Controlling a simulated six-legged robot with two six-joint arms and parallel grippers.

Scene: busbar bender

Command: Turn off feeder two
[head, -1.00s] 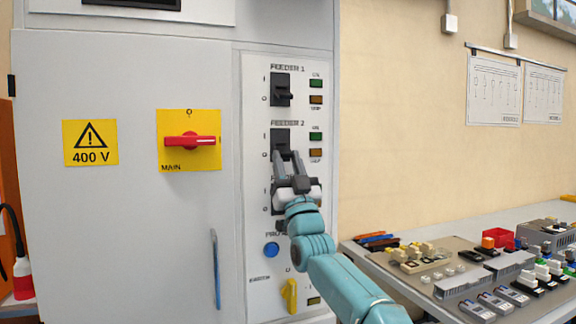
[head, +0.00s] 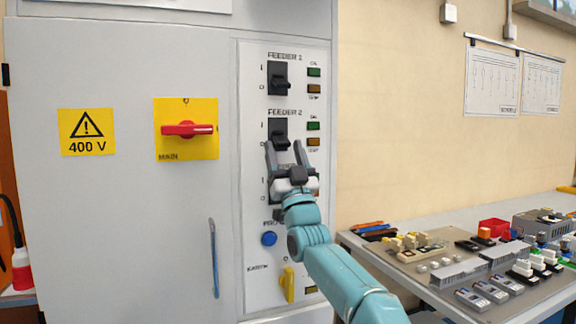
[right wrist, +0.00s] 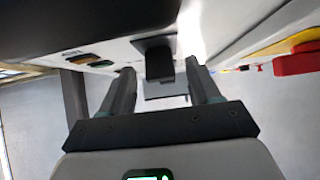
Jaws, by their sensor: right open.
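The feeder two switch (head: 281,130) is a black toggle on a dark plate in the cabinet's panel, under the FEEDER 2 label. Its lever sits toward the lower part of the plate; I cannot tell its exact position. My right gripper (head: 284,147) is open just in front of and below this lever, with one finger on each side. In the right wrist view a black lever (right wrist: 158,65) shows between the spread fingers (right wrist: 160,88), with no clear contact. The gripper hides most of the third switch below. My left gripper is not in view.
The feeder one switch (head: 279,80) is just above. A red main handle (head: 187,129) on a yellow plate is to the left. A blue button (head: 269,239) and a yellow knob (head: 288,284) are below. A cluttered bench (head: 420,270) stands at right.

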